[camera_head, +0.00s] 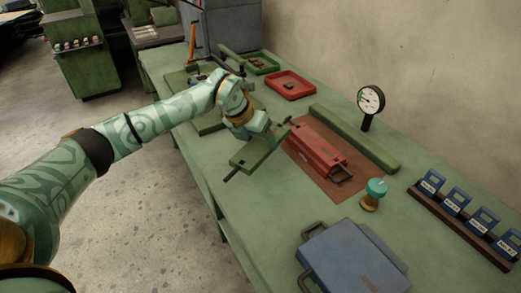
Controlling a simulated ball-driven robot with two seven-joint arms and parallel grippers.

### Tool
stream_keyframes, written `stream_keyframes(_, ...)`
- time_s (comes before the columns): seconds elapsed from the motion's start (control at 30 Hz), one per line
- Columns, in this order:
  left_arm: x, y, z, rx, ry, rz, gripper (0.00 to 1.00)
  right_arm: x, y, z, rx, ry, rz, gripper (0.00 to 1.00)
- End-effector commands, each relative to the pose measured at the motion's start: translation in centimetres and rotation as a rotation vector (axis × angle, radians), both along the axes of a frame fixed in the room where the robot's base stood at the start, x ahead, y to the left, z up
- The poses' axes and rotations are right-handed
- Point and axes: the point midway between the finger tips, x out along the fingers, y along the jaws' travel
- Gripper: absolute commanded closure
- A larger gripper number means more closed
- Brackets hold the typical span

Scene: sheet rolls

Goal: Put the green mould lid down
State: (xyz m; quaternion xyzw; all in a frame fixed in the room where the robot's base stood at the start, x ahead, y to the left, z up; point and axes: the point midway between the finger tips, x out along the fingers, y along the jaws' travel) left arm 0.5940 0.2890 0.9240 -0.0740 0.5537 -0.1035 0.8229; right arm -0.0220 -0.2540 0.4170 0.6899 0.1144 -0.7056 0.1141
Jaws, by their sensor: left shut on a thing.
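The green mould lid (249,157) is a flat plate with dark handles at two ends. My left gripper (262,136) is shut on it from above. The lid hangs tilted near the table's left edge, just left of a red box-shaped mould (318,149) with a dark handle. The gripper hides part of the lid. Whether the lid touches the table, I cannot tell. My right gripper is not in view.
The red mould sits on a brown mat (355,183), beside a long green bar (356,138). A dial gauge (371,99), a teal-topped knob (376,187), a blue case (350,262) and blue blocks in a rack stand right. Red tray (290,88) lies behind. Bare table (265,205) lies in front.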

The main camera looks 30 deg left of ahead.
Motion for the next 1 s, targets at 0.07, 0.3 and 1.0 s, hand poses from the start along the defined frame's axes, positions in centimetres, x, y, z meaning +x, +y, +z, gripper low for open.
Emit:
stream_keyframes(0.07,0.1,-0.2,-1.5,-0.002,0.001,-0.001,0.88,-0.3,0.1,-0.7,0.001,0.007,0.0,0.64)
stream_keyframes(0.3,0.1,-0.2,-3.2,-0.001,-0.003,-0.001,0.88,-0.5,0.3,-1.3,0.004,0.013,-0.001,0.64)
stream_keyframes(1.0,0.1,-0.2,-4.3,-0.001,-0.002,-0.001,0.88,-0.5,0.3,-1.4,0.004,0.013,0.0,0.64)
